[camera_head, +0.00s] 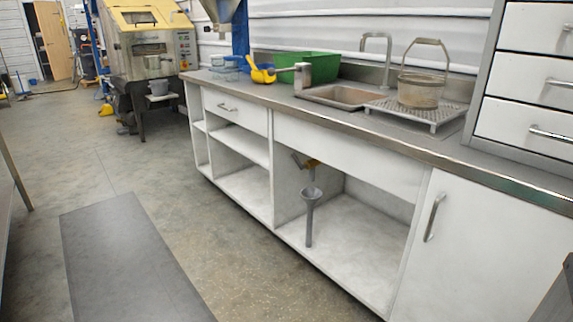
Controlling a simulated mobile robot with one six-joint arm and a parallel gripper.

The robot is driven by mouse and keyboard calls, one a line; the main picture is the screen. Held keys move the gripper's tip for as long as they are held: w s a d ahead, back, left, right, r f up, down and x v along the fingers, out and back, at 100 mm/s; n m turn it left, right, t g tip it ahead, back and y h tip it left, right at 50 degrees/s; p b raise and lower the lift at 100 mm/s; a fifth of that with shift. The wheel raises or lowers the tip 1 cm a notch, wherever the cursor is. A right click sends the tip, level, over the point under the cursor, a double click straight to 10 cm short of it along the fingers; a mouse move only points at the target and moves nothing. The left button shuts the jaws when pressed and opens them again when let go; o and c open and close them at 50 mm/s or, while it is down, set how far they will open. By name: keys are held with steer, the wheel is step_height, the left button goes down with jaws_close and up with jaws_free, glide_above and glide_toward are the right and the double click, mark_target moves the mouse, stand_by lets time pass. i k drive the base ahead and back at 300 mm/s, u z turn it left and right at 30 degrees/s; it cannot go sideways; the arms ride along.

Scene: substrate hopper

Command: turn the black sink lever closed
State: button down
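The sink (338,97) is set into the grey worktop, with a tall grey gooseneck tap (389,62) behind it. I cannot make out a black lever on the tap at this size. In the open cupboard below the sink, a small brass-yellow fitting (313,162) sits near the top, with a dark piece at its left. I cannot tell whether that dark piece is a lever. A grey funnel-topped pipe (309,215) stands below the fitting. My gripper is not in view.
A draining rack (433,122) with a handled basket (421,91) is right of the sink. A green tub (322,66) and yellow scoop (262,74) are left. A white door (480,255) closes the right cupboard. The floor before the counter is clear, with a grey mat (130,260).

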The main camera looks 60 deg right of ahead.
mark_target(302, 167)
steer(key=u, duration=0.05)
steer(key=i, duration=1)
steer(key=z, duration=0.05)
